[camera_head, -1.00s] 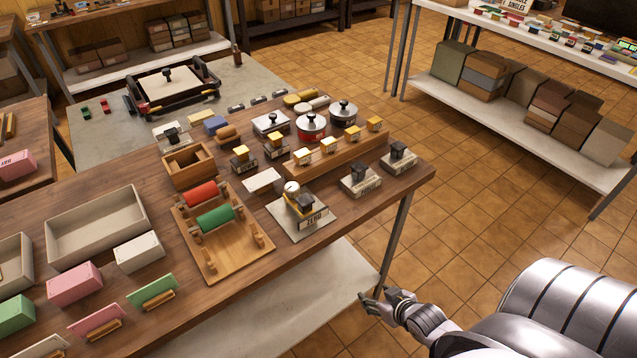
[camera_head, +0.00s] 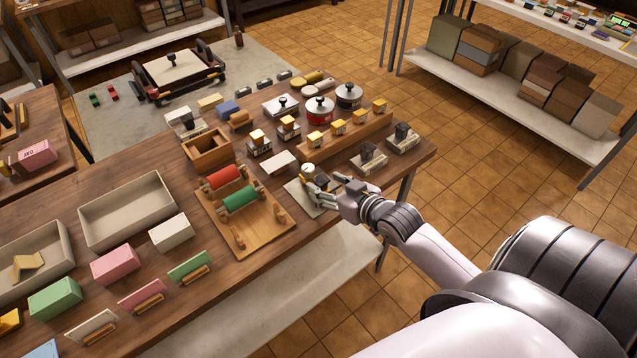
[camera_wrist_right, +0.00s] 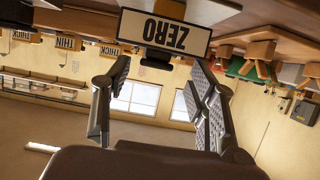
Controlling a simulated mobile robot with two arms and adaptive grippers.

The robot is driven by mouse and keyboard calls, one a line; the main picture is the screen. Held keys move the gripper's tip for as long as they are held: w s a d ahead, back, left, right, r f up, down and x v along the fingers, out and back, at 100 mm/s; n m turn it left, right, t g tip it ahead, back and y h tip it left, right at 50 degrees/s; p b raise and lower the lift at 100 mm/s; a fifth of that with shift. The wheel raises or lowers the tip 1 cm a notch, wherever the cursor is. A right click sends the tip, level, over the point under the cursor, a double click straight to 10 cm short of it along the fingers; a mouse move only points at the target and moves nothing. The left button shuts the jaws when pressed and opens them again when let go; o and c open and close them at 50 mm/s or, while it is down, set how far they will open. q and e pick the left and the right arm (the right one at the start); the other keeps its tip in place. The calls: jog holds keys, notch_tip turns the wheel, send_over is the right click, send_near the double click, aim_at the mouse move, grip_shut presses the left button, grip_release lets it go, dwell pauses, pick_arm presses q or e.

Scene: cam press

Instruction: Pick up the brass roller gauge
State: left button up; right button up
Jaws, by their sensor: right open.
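What looks like the gauge, a small device with a round pale dial (camera_head: 307,169) and a dark and brass-coloured body, stands on a grey plate (camera_head: 293,188) near the table's front edge. My right gripper (camera_head: 322,190) is at this plate, its fingers open, hiding much of the device. In the right wrist view, upside down, the two spread fingers (camera_wrist_right: 160,78) have the ZERO label (camera_wrist_right: 165,32) just beyond their tips. A dark part (camera_wrist_right: 156,54) shows beside the label, between the fingertips. Nothing is held. My left gripper is out of view.
Dark stamp-like blocks (camera_head: 369,157) stand right of my gripper. Behind is a wooden rail (camera_head: 350,138) with brass-topped pieces.

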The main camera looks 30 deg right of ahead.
aim_at(312, 176)
jog(key=x, duration=0.3)
jog(key=shift+w+f+p, duration=0.1)
jog(key=shift+w+p, duration=0.35)
jog(key=shift+w, duration=0.1)
jog(key=p+x, duration=0.1)
jog(key=x, duration=0.2)
jog(key=shift+w+d+f, duration=0.15)
jog(key=shift+w+d, duration=0.05)
jog(key=shift+w+f, duration=0.3)
jog(key=shift+w, duration=0.1)
jog(key=shift+s, duration=0.1)
jog(key=shift+c, duration=0.6)
grip_shut()
jog(key=shift+r, duration=0.15)
